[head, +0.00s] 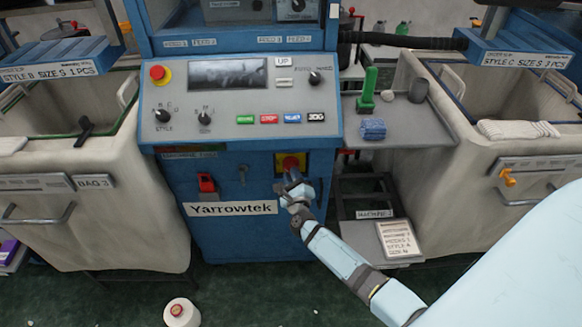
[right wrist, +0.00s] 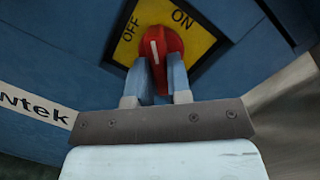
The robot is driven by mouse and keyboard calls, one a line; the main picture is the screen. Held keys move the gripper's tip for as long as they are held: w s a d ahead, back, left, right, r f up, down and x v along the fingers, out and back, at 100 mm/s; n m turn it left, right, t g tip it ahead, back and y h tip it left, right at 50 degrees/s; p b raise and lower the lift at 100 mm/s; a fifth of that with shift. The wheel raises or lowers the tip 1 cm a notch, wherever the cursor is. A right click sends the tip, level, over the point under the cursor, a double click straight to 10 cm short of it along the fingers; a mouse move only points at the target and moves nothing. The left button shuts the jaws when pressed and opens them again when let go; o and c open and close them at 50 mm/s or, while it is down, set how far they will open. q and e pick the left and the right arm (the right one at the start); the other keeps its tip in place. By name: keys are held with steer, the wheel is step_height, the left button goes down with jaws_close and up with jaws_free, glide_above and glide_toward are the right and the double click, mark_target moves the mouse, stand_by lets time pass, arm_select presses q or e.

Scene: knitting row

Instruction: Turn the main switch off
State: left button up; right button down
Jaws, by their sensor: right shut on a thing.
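The main switch (head: 290,161) is a red knob on a yellow plate (head: 303,158), low on the front of the blue machine. In the right wrist view the red knob (right wrist: 163,42) shows large, with OFF printed to its upper left and ON to its upper right. Its white mark points up, roughly between the two words. My right gripper (head: 292,178) reaches the switch from below. In the right wrist view its two fingers (right wrist: 163,82) stand either side of the knob's lower part, shut on it. My left gripper is out of view.
The machine's control panel (head: 235,105) above has a red emergency button (head: 157,73) and several coloured buttons. A red-handled latch (head: 206,183) is left of the switch. Pale bins (head: 130,200) flank the machine. A grey side shelf (head: 410,125) and a yarn cone (head: 181,313) are nearby.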

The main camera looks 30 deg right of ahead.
steer(key=shift+a, duration=0.2)
steer(key=n+y+p, duration=0.1)
steer(key=n+p, duration=0.3)
steer(key=n, duration=0.1)
steer(key=shift+a, duration=0.15)
stand_by(0.6)
steer(key=shift+f+y, duration=0.1)
steer(key=shift+y, duration=0.2)
